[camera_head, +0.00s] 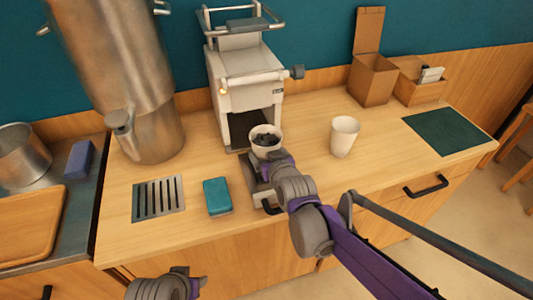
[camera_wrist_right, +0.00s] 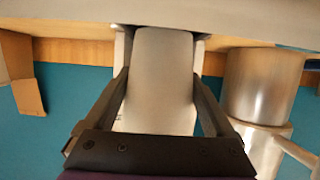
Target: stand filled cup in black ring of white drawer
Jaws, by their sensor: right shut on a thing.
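A white cup (camera_head: 261,149) with dark beans in it is held upright in front of the white machine's opening. My right gripper (camera_head: 270,157) is shut on it, and the arm hides part of the cup. In the right wrist view the fingers (camera_wrist_right: 163,80) clasp the sides of the pale cup (camera_wrist_right: 165,85). The white drawer (camera_head: 258,172) sticks out below the cup at the machine's base, with a dark handle at its front. The black ring is hidden or cannot be made out.
The white machine (camera_head: 243,95) stands behind the cup. A second white cup (camera_head: 344,136) stands on the counter to the right. A teal sponge (camera_head: 217,196) and a slotted grate (camera_head: 158,199) lie to the left. A large metal urn (camera_head: 120,60) and cardboard boxes (camera_head: 372,80) stand farther back.

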